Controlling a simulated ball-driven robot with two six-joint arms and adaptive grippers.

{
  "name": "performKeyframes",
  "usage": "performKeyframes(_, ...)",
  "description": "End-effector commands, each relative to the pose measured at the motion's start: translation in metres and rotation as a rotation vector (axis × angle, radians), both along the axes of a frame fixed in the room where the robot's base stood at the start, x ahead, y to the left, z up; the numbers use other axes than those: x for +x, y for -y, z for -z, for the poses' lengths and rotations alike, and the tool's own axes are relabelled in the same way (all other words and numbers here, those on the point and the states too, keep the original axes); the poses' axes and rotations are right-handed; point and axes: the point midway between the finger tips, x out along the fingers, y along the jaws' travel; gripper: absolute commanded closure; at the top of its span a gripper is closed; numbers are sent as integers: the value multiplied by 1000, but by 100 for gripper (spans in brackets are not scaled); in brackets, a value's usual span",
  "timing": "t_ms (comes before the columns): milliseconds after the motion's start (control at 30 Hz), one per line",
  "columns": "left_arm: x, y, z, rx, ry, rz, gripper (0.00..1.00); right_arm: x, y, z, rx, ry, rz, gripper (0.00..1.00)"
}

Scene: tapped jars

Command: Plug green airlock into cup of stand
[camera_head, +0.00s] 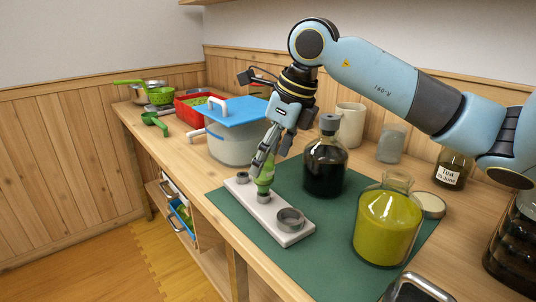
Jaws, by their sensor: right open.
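The green airlock (265,177) stands roughly upright over the middle cup (263,197) of the pale stand (262,212). Its lower end is at the cup; I cannot tell how deep it sits inside. My right gripper (264,163) comes down from above, its open fingers around the upper part of the airlock and hiding some of it. The stand lies on a dark green mat, with a small cup (242,177) at its far end and a wide ring (290,220) at its near end. My left gripper is not in view.
A dark jar (325,172) with a grey stopper stands right of the stand on the green mat (305,272). A yellow-green jar (386,228) stands nearer. A pot with a blue lid (236,110) is behind the gripper. The table's left edge runs close to the stand.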

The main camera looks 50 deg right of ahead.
Motion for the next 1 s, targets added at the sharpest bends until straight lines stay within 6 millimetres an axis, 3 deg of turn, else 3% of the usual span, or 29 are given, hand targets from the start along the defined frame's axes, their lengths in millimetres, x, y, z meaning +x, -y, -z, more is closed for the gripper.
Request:
performKeyframes(767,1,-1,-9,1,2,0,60,-5,2,-13,-1,-1,0,19)
performKeyframes(1000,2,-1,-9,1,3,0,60,-14,7,-40,-8,1,-1,19)
